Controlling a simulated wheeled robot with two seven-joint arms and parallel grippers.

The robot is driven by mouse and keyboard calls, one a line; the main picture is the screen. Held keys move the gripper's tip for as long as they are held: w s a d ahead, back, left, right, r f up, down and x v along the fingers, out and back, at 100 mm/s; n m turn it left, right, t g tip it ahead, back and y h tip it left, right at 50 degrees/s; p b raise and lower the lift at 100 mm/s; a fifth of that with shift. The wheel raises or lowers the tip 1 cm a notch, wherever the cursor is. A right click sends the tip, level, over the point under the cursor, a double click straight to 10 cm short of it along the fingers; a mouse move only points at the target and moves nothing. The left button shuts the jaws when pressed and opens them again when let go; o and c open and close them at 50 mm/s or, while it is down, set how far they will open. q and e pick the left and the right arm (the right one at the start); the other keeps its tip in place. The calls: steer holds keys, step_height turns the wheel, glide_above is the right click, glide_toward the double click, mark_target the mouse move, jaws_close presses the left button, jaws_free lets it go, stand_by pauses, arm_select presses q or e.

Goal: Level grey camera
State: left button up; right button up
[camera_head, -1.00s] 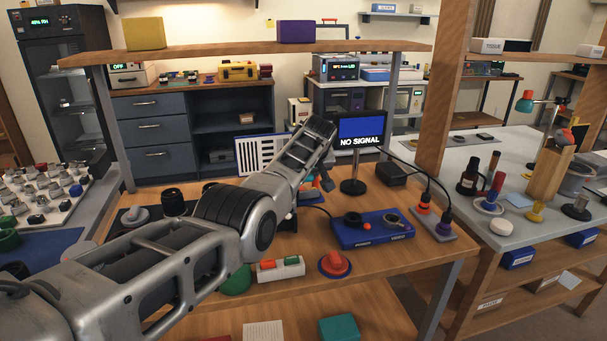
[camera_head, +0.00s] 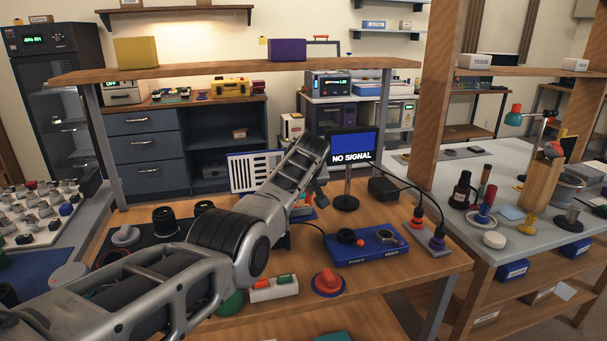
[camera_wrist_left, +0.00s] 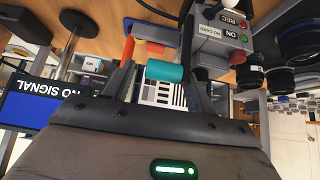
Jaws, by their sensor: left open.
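The grey camera (camera_wrist_left: 226,42) shows in the left wrist view as a grey box with a red REC button, a green button and a "NO CARD" label. It is at the upper right, beside my gripper's fingers, and I cannot judge its tilt. In the head view I cannot make it out; my left arm covers that part of the bench. My left gripper (camera_wrist_left: 163,88) is open. A teal cylinder (camera_wrist_left: 165,71) and an orange one show beyond its fingertips; I see no grip on them. My right gripper is not in view.
The "NO SIGNAL" monitor (camera_head: 352,148) stands behind my left forearm. A blue box (camera_head: 365,245) with cables sits to its right front. A red knob (camera_head: 328,281) and a white switch block (camera_head: 273,288) are near the front edge. Black lens barrels (camera_head: 165,221) stand at left.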

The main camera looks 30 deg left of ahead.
arm_select(q)
steer(key=v, duration=1.5)
steer(key=shift+d+r, duration=0.15)
steer(key=s+f+m, duration=0.1)
steer(key=s+f, duration=0.3)
steer(key=f, duration=0.3)
steer(key=s+d+f+m+h, duration=0.1)
steer(key=s+f+m, duration=0.1)
steer(key=s+f, duration=0.3)
steer(key=s+f+m, duration=0.1)
steer(key=s+f, duration=0.4)
steer(key=f, duration=0.4)
steer(key=shift+s+d+f+m+g, duration=0.1)
steer(key=shift+d+f+m+g, duration=0.1)
steer(key=shift+m+g, duration=0.1)
steer(key=s+d+f+m+g+h, duration=0.1)
steer(key=s+d+f+m+h, duration=0.15)
steer(key=s, duration=1.05)
steer(key=s+d+f+m+h, duration=0.2)
steer(key=s+d+f+m, duration=0.15)
steer(key=s, duration=1.05)
steer(key=w+d+f+t+h, duration=0.2)
steer(key=w+d+f+t, duration=0.4)
steer(key=w, duration=0.1)
steer(key=shift+f, duration=0.4)
